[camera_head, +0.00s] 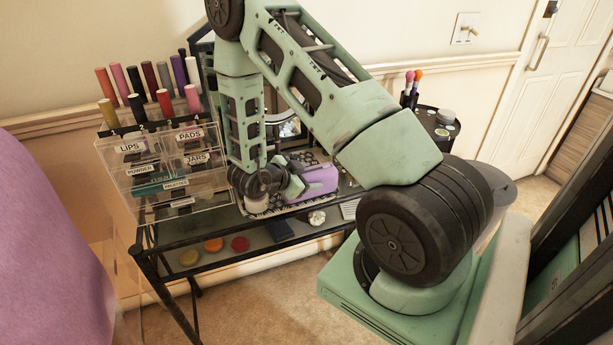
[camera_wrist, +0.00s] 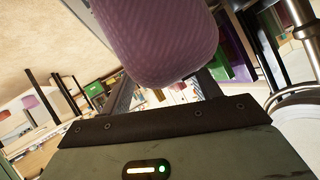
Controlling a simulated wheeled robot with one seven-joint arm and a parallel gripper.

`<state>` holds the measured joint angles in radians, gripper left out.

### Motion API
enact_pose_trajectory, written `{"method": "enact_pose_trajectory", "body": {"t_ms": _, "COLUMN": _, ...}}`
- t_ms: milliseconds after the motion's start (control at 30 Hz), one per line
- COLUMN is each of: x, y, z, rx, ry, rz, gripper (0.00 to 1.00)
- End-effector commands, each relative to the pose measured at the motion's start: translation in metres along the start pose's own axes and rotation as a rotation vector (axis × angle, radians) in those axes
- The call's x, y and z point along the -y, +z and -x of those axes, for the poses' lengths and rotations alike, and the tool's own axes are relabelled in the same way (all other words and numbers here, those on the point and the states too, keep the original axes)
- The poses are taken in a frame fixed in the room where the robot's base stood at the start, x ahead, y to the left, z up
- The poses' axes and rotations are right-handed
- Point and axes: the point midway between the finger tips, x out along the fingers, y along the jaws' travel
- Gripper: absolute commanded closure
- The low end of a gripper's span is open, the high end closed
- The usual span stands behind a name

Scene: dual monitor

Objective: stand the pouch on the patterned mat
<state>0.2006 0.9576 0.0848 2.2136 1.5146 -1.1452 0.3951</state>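The pouch (camera_head: 318,180) is lilac and stands out at the middle of the desk, just right of my gripper (camera_head: 294,184). In the wrist view the pouch (camera_wrist: 158,38) is a pinkish, ribbed, rounded shape. It fills the space between my two fingers (camera_wrist: 162,88), which meet its sides, and it hides the fingertips. The black-and-white patterned mat (camera_head: 262,211) lies under the pouch and gripper, mostly covered by them. I cannot tell whether the pouch's base touches the mat.
A clear labelled organizer (camera_head: 160,205) with several upright coloured tubes stands close on the left. A black round stand (camera_head: 440,128) with brushes is at the right. A white knobby item (camera_head: 317,217) lies near the front edge. Several coloured discs (camera_head: 213,245) rest on the lower shelf.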

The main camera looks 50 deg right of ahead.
Motion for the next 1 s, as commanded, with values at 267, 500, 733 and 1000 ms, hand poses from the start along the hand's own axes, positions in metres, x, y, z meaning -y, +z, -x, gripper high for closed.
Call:
{"method": "enact_pose_trajectory", "body": {"t_ms": 267, "x": 0.0, "y": 0.0, "z": 0.0, "rx": 0.0, "ry": 0.0, "rz": 0.0, "gripper": 0.16}}
{"method": "enact_pose_trajectory", "body": {"t_ms": 500, "x": 0.001, "y": 0.001, "z": 0.013, "rx": 0.002, "ry": -0.003, "rz": 0.0, "gripper": 0.16}}
{"method": "enact_pose_trajectory", "body": {"t_ms": 733, "x": 0.001, "y": 0.001, "z": 0.058, "rx": 0.003, "ry": -0.005, "rz": -0.001, "gripper": 0.16}}
{"method": "enact_pose_trajectory", "body": {"t_ms": 1000, "x": 0.001, "y": 0.0, "z": 0.106, "rx": 0.002, "ry": -0.002, "rz": -0.001, "gripper": 0.16}}
